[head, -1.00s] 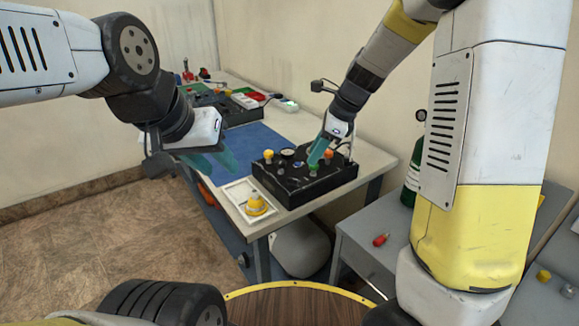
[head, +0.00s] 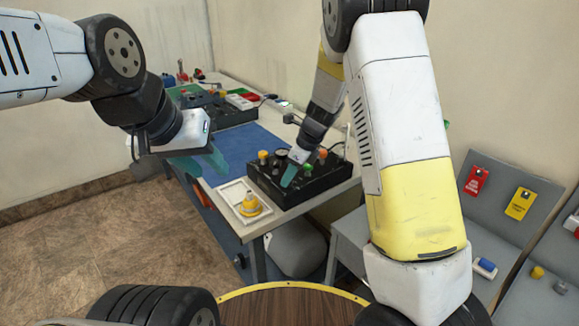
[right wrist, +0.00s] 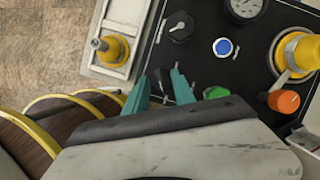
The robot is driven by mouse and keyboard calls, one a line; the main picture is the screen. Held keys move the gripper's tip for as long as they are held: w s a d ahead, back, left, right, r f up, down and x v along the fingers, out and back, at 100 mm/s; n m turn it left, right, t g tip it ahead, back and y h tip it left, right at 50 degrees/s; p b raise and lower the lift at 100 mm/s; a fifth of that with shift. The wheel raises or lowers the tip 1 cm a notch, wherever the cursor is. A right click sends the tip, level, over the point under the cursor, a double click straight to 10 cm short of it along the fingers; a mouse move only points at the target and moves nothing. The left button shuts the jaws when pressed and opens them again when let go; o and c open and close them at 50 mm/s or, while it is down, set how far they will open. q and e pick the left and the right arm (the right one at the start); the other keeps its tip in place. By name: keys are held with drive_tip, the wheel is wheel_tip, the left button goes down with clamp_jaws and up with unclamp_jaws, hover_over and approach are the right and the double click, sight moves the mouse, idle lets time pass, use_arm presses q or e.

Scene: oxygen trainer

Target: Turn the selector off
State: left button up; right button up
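A black control box (head: 300,192) sits on the front corner of the table, with several coloured knobs and a gauge. In the right wrist view, a black rotary knob with a white pointer line (right wrist: 180,26) is on the panel's upper left; it looks like the selector. My right gripper (head: 289,180) is low over the box's front left part. In the right wrist view its teal fingers (right wrist: 161,84) are apart, with a small dark part of the panel between them, unclear. The black knob lies beyond the fingertips. My left gripper (head: 203,165) hangs empty left of the table, fingers apart.
A white tray (head: 228,191) with a yellow knobbed part (head: 250,205) stands left of the box. A green knob (right wrist: 216,92) and an orange knob (right wrist: 284,101) are right of my right gripper. A blue mat (head: 240,148) lies behind, mostly clear.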

clamp_jaws()
drive_tip(key=shift+n, duration=0.3)
drive_tip(key=n, duration=0.1)
drive_tip(key=n+g, duration=0.1)
drive_tip(key=n, duration=0.2)
drive_tip(key=shift+w+d+g, duration=0.1)
drive_tip(key=shift+w+g, duration=0.15)
drive_tip(key=shift+g, duration=0.15)
drive_tip(key=n+g, duration=0.1)
drive_tip(key=n, duration=0.2)
drive_tip(key=n+g, duration=0.1)
drive_tip(key=n, duration=0.2)
drive_tip(key=shift+w, duration=0.2)
drive_tip(key=n+g+h, duration=0.1)
drive_tip(key=n, duration=0.2)
drive_tip(key=shift+w+a, duration=0.1)
drive_tip(key=shift+a, duration=0.1)
drive_tip(key=n+g+h, duration=0.1)
drive_tip(key=n, duration=0.3)
drive_tip(key=shift+w+a, duration=0.1)
drive_tip(key=n+h, duration=0.1)
drive_tip(key=n, duration=0.3)
drive_tip(key=n+h, duration=0.1)
drive_tip(key=n, duration=0.1)
drive_tip(key=shift+a+h, duration=0.25)
drive_tip(key=shift+h, duration=0.05)
drive_tip(key=shift+n, duration=0.3)
